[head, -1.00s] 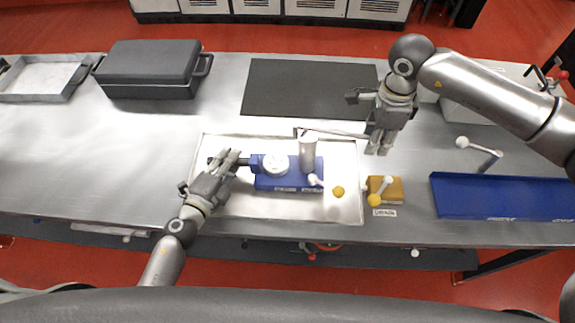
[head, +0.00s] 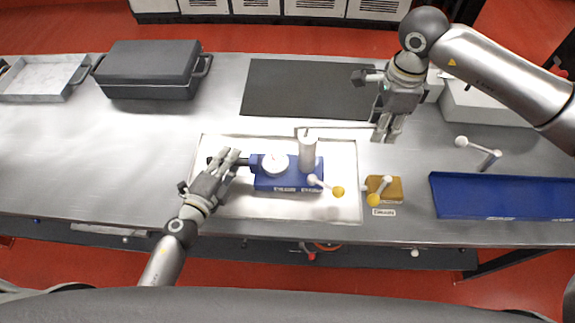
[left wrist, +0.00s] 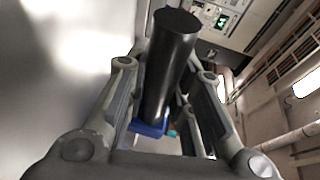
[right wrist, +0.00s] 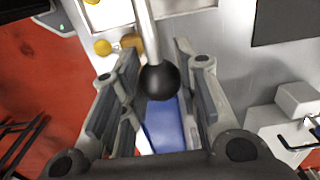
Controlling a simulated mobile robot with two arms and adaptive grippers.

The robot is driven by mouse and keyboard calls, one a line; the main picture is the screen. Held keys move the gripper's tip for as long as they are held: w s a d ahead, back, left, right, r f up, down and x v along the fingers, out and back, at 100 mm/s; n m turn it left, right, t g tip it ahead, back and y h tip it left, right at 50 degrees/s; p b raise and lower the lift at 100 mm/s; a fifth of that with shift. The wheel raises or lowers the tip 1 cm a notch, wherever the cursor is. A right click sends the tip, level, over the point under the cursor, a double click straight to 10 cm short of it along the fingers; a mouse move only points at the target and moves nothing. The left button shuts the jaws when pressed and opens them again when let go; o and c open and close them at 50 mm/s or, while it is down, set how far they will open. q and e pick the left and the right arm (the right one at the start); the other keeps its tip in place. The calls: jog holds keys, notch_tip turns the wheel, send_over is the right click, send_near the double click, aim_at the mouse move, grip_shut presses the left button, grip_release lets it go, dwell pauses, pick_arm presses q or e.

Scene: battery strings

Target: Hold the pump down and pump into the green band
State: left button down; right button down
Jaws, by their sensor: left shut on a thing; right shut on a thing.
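The blue pump (head: 287,184) sits in a shallow pale tray (head: 345,208), with an upright grey cylinder (head: 308,152) on it. Its round white gauge (head: 274,163) is too small to read, and I cannot make out the green band. My left gripper (head: 231,160) is shut on the black bar handle (left wrist: 170,65) at the pump's left end. My right gripper (head: 385,134) is shut on the black ball end (right wrist: 158,82) of the pale pump lever (head: 348,128), which looks about level.
A yellow block with a lever (head: 390,188) stands right of the tray behind a label. A blue tray (head: 500,196) lies farther right. A dark mat (head: 300,88) is behind the pump. A black case (head: 148,70) stands at back left.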

jog(key=shift+w+r, duration=0.1)
jog(key=shift+r, duration=0.55)
